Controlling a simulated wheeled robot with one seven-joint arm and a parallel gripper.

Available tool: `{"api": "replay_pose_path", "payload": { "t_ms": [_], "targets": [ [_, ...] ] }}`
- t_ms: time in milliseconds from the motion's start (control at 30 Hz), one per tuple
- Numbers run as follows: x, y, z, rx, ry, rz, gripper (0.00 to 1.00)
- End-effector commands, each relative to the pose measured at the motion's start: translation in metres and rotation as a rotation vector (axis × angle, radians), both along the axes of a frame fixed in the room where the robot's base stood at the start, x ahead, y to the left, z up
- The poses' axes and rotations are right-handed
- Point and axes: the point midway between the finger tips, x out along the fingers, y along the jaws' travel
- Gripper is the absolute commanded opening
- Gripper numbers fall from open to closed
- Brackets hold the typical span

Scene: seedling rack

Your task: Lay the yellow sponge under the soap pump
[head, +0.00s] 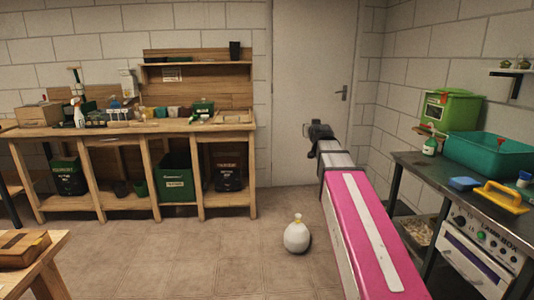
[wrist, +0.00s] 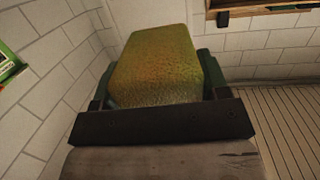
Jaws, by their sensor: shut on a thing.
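The yellow sponge (wrist: 155,62) fills the middle of the wrist view, a block with a rough yellow-green face. My gripper (wrist: 157,80) is shut on it, with a dark finger at each side. In the head view my gripper (head: 318,132) is at the far end of my pink arm, in front of the door and well left of the dark counter; the sponge cannot be made out there. A small white and green bottle with a reddish top (head: 430,146) stands at the back of the counter; I cannot tell for sure that it is the soap pump.
The dark counter (head: 410,170) at right holds a teal tub (head: 474,150), a blue block (head: 464,184) and a yellow-handled tool (head: 502,196). A green box (head: 452,108) is behind. A wooden workbench (head: 135,131) stands left. A white sack (head: 297,236) sits on the otherwise open floor.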

Motion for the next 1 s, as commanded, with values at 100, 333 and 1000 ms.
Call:
{"api": "replay_pose_path", "payload": {
  "t_ms": [100, 333, 1000],
  "targets": [
    [-0.003, 0.008, 0.004, -0.001, 0.000, 0.016, 0.46],
    [-0.003, 0.008, 0.004, -0.001, 0.001, 0.018, 0.46],
    [0.000, -0.045, -0.018, -0.003, 0.002, -0.106, 0.46]
  ]
}}
